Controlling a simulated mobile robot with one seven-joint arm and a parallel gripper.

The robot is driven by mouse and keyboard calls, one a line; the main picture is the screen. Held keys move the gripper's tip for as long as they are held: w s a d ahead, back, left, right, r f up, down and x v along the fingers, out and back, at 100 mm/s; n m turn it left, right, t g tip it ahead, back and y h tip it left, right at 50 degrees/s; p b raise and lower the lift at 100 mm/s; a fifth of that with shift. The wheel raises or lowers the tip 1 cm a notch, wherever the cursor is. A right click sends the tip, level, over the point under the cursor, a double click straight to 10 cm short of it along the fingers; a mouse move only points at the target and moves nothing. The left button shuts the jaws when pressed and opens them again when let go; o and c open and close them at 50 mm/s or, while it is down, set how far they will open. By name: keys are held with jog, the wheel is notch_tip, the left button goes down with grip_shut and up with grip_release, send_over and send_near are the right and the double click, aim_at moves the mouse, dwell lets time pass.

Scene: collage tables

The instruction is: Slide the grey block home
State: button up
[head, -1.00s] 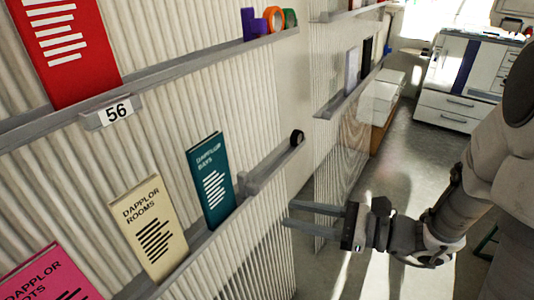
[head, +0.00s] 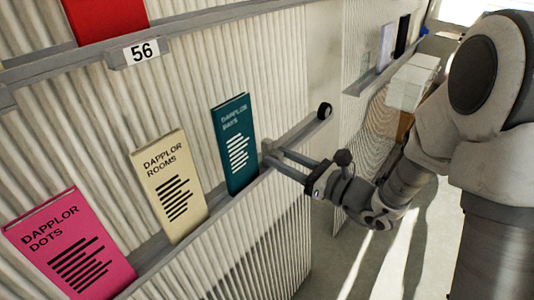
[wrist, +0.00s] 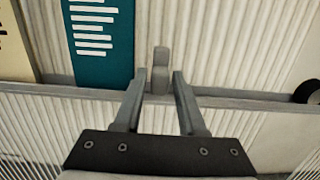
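The grey block (wrist: 160,62) stands upright on the shelf ledge, just right of the teal book (wrist: 98,40) with a small gap between them. In the head view the block (head: 267,148) shows small beside the teal book (head: 236,143), partly hidden by my fingers. My gripper (wrist: 160,74) is open, with one finger on each side of the block's lower part and narrow gaps visible. In the head view my gripper (head: 274,157) reaches the ledge from the right. Whether the fingers touch the block is unclear.
A black round knob (head: 324,111) sits at the ledge's right end, with bare ledge between it and the block. A cream book (head: 168,185) and a pink book (head: 68,245) stand further left. A number 56 tag (head: 141,51) hangs on the shelf above.

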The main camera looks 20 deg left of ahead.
aim_at(267, 152)
jog(key=shift+x, duration=2.15)
jog(key=shift+c, duration=0.3)
grip_shut()
